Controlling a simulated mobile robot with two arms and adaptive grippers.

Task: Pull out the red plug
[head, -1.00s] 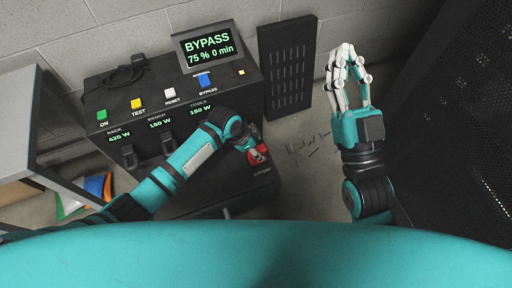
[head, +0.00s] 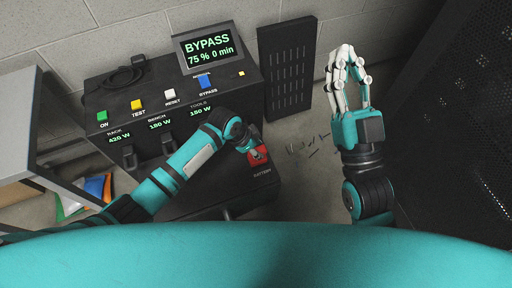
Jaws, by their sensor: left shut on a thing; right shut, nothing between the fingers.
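The red plug (head: 259,153) sits at the right end of the black power unit's lower ledge, above the word BATTERY. My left gripper (head: 252,146) is shut on the red plug; its fingers and my wrist cover part of it. I cannot tell whether the plug is fully seated. My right gripper (head: 348,55) is shut and empty, held up to the right of the unit, well away from the plug.
The black unit (head: 125,85) carries a screen (head: 208,48) reading BYPASS, 75 % 0 min, a row of coloured buttons and other black plugs (head: 130,157). A slotted black panel (head: 288,70) leans on the wall. Small loose bits (head: 313,153) lie on the floor. A dark perforated cabinet (head: 450,130) stands right.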

